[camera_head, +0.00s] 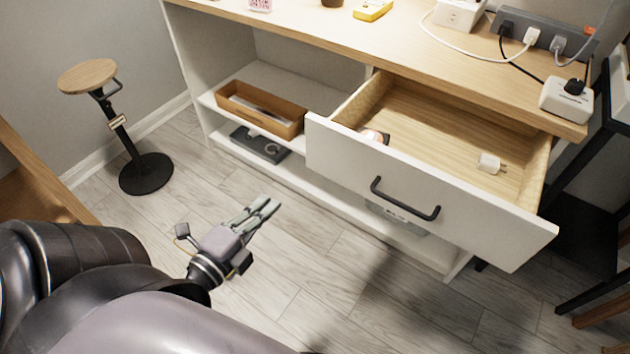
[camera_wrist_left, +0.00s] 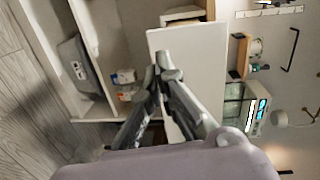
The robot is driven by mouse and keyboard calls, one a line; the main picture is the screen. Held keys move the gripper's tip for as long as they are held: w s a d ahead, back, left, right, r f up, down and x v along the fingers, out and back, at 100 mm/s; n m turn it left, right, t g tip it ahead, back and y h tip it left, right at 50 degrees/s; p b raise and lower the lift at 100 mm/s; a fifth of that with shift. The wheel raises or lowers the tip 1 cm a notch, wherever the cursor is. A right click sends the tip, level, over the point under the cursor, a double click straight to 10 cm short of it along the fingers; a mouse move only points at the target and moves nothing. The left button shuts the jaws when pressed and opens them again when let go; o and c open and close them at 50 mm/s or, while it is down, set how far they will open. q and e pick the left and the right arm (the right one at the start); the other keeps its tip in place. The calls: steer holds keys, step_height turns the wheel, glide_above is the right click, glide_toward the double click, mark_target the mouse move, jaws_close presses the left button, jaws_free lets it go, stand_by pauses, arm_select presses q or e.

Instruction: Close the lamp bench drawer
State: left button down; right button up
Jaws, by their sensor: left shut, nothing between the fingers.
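The lamp bench (camera_head: 290,28) has a light wood top and white sides. Its drawer (camera_head: 460,208) is pulled well out, with a white front and a wood interior. A black bar handle (camera_head: 404,201) is on the drawer front. A small white plug (camera_head: 489,163) and a partly hidden round item lie inside the drawer. My left gripper (camera_head: 268,207) is shut and empty, left of the drawer front and apart from the handle. In the left wrist view its fingertips (camera_wrist_left: 160,72) meet in front of a white panel (camera_wrist_left: 190,45). My right gripper is not seen.
A brown box (camera_head: 260,108) and a dark item (camera_head: 259,145) are on the open shelves. A stool (camera_head: 88,76) stands at the left. A grey power strip (camera_head: 540,35) with cords lies on the bench top. The floor before the drawer is clear.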

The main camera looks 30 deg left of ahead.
arm_select(q)
step_height(320, 180, up, 4)
steer(key=d+m+t, duration=0.1)
steer(key=d, duration=0.1)
steer(key=p, duration=0.3)
glide_toward(323, 149)
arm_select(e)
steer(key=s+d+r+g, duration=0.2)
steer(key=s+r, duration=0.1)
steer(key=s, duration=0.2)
arm_select(q)
steer(key=shift+h, duration=0.4)
steer(key=w+p, duration=0.3)
steer(key=w, duration=0.3)
steer(key=shift+a, duration=0.15)
steer(key=shift+w+f, duration=0.1)
steer(key=shift+w, duration=0.5)
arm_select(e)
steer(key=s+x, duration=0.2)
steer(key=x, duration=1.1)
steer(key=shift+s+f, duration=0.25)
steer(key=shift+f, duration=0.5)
